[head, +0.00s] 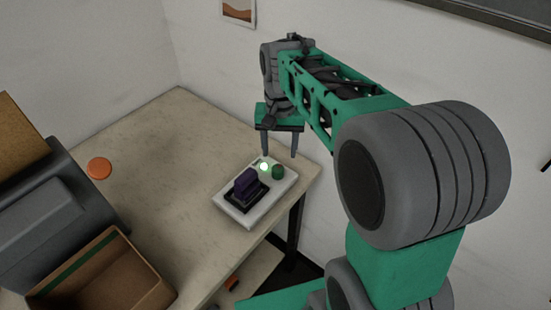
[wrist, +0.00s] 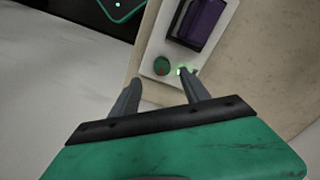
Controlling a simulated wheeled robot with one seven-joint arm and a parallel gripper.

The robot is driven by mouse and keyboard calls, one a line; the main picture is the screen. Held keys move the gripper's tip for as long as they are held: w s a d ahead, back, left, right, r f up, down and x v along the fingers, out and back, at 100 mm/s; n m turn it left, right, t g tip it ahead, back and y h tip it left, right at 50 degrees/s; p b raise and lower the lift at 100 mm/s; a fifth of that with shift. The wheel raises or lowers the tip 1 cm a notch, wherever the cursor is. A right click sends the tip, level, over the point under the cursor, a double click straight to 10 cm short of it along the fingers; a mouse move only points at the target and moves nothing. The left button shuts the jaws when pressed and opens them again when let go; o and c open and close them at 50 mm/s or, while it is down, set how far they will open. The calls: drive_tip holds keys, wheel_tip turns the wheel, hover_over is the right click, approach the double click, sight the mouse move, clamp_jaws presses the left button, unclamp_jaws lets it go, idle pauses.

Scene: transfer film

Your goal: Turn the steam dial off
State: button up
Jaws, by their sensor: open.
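The steam dial is a small round green knob (head: 278,172) on a white panel (head: 233,211) lying on the table. The lamp (head: 264,166) also glows in the head view. A dark purple block (head: 246,183) stands in a black base on the panel. My gripper (head: 280,155) is open and empty, pointing down near the dial. In the wrist view its fingertips (wrist: 162,78) are apart, just short of the dial, not visibly touching it.
The table (head: 160,150) is clear left of the panel, apart from an orange disc (head: 99,168). A cardboard box (head: 105,275) and a dark grey machine (head: 55,215) stand at the left. Walls close in behind the table; its right edge is near the panel.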

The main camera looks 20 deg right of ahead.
sight(278, 168)
drive_tip(key=shift+w+f, duration=0.1)
drive_tip(key=shift+w, duration=0.35)
wheel_tip(278, 168, down, 8)
drive_tip(key=shift+r+p, duration=0.2)
drive_tip(key=shift+p, duration=0.3)
clamp_jaws()
